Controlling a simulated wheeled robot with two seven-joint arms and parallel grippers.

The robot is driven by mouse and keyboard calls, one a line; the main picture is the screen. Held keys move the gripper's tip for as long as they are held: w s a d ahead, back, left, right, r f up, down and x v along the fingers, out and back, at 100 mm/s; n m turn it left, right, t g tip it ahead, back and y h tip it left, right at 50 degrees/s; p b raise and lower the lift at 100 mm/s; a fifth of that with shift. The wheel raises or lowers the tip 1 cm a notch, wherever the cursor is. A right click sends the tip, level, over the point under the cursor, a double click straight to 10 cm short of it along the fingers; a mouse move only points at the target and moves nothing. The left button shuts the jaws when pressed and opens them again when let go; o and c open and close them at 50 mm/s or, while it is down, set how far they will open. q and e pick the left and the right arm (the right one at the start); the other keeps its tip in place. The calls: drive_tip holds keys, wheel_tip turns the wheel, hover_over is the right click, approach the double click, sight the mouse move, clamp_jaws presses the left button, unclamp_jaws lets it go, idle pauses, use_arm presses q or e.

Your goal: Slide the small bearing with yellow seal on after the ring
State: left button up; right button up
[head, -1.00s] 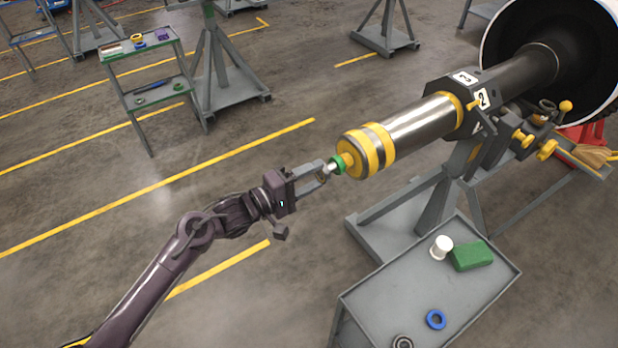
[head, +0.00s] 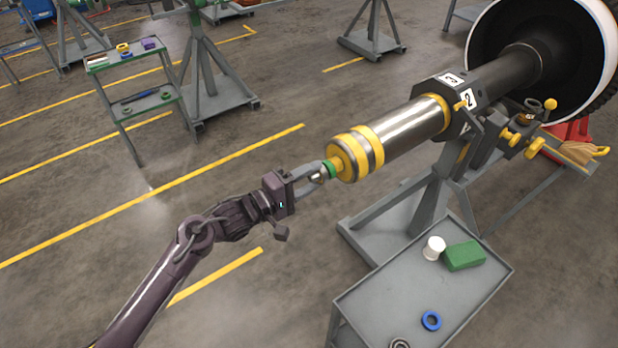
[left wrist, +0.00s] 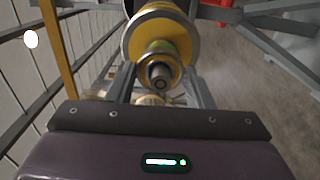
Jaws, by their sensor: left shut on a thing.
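The rotor shaft (head: 405,127) lies level on its stand, its narrow end towards my left gripper (head: 318,172). A green ring (head: 328,170) sits on that narrow end, against the yellow-banded part. My left gripper is shut on the small bearing with yellow seal (left wrist: 144,62), held between the fingertips at the shaft end. In the left wrist view the shaft tip (left wrist: 160,75) shows within the bearing's outline. How far the bearing is on the shaft cannot be told. In the head view the fingers mostly hide the bearing. My right gripper is not in view.
A grey cart (head: 385,290) below the shaft carries a white spool (head: 433,248), a green block (head: 465,256), a blue ring (head: 431,321) and a grey ring (head: 400,344). A shelf trolley (head: 125,61) stands at the back left. Floor around my left arm is clear.

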use_arm(q)
drive_tip(key=shift+w+d, duration=0.2)
drive_tip(key=shift+d, duration=0.05)
idle(0.5)
drive_tip(key=o, duration=1.5)
drive_tip(key=shift+c, duration=0.2)
drive_tip(key=shift+a, duration=0.1)
drive_tip(key=shift+p+v, duration=1.3)
drive_tip(key=shift+v, duration=0.2)
drive_tip(key=p+v, duration=0.3)
drive_tip(key=v, duration=0.3)
